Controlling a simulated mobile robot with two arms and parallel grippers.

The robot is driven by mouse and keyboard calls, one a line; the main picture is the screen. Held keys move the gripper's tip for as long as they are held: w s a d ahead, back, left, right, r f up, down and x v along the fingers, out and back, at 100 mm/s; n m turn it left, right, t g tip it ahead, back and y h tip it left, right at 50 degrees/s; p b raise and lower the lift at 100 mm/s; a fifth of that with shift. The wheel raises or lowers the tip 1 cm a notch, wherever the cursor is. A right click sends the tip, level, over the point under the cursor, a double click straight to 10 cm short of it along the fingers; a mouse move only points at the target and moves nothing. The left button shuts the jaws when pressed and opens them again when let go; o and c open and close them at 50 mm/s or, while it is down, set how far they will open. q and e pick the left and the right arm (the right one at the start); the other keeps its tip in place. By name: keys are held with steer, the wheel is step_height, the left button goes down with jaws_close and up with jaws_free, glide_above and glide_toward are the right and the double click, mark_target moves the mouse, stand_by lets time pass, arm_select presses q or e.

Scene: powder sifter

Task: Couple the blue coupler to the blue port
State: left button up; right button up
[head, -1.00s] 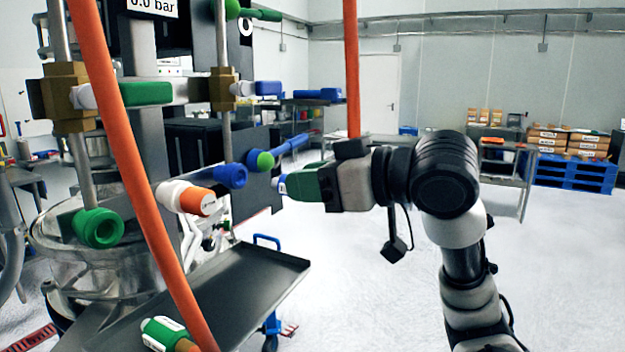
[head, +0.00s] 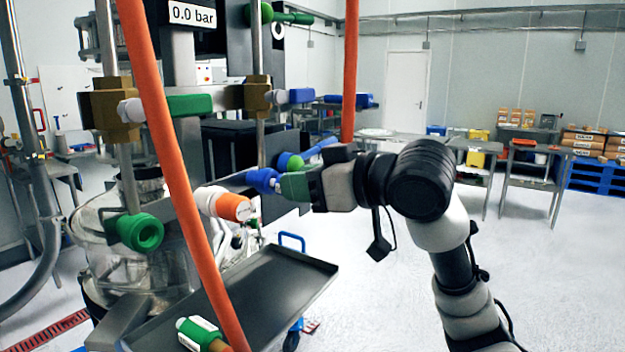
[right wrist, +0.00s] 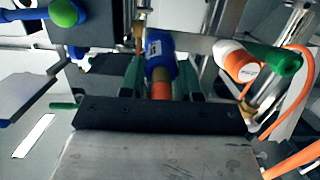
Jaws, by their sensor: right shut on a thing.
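My right gripper (head: 292,188), with green fingers, is shut on the blue coupler. In the right wrist view, the blue coupler (right wrist: 160,62) shows between the fingers, with a white label and an orange-brown rear end. In the head view the fingers mostly hide it. The blue port (head: 262,180) faces right, directly left of the fingertips. The coupler's front is at the port's mouth, roughly in line with it; I cannot tell whether they touch or whether it is seated. My left gripper is not in view.
An orange-ended white port (head: 232,207) and a green port (head: 140,232) are to the left. A blue handle with a green ball (head: 294,163) is just behind the fingers. A green coupler (head: 200,334) lies on the dark tray (head: 290,276). Orange hoses (head: 180,180) hang in front.

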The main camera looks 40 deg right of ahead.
steer(key=shift+w+a, duration=0.15)
steer(key=shift+w, duration=0.25)
stand_by(0.5)
steer(key=o, duration=1)
steer(key=shift+s, duration=0.1)
steer(key=b+v, duration=0.2)
steer(key=v, duration=0.8)
steer(key=shift+s+r, duration=0.1)
steer(key=shift+s, duration=0.2)
